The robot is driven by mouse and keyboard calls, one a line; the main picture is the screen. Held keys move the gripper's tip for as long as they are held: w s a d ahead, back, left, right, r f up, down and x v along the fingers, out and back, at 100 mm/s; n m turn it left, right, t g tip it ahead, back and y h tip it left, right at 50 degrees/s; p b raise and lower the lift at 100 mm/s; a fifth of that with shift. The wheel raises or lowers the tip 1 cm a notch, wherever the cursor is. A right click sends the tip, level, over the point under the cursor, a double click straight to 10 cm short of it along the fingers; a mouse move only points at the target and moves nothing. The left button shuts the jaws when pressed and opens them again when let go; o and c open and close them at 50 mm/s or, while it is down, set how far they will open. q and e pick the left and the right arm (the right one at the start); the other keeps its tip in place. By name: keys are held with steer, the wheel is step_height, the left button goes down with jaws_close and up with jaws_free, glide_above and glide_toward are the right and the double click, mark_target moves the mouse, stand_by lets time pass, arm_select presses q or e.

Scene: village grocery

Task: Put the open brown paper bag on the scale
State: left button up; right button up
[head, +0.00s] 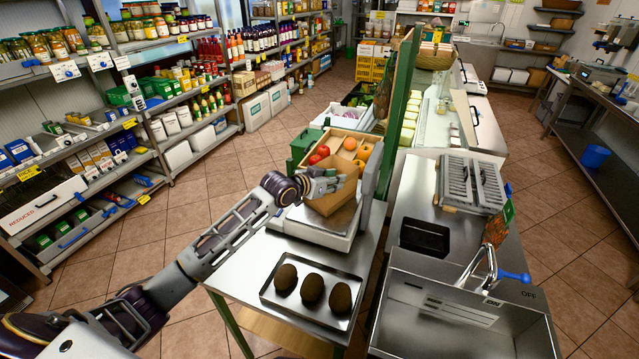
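The open brown paper bag (341,199) is at the scale (318,234), over its platform and in front of the scale's upright display. Whether the bag's base rests on the platform or hangs just above it I cannot tell. My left gripper (331,182) is at the bag's upper left rim, with its fingers overlapping the bag's edge. The view is too small to show whether the fingers are closed on the paper. The bag's far side and part of its opening are hidden by the gripper. My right gripper is not in view.
A metal tray (264,292) with three dark brown oval items lies in front of the scale. A wooden crate (335,135) with tomatoes and oranges stands behind. A green post divider (393,120) and a steel sink (460,318) are to the right. Shelves line the left.

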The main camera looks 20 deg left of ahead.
arm_select(q)
steer(key=v, duration=0.6)
steer(key=shift+s+r+b, duration=0.2)
steer(key=shift+s+b, duration=0.1)
steer(key=shift+b, duration=0.05)
steer(key=shift+a, duration=0.15)
stand_by(0.3)
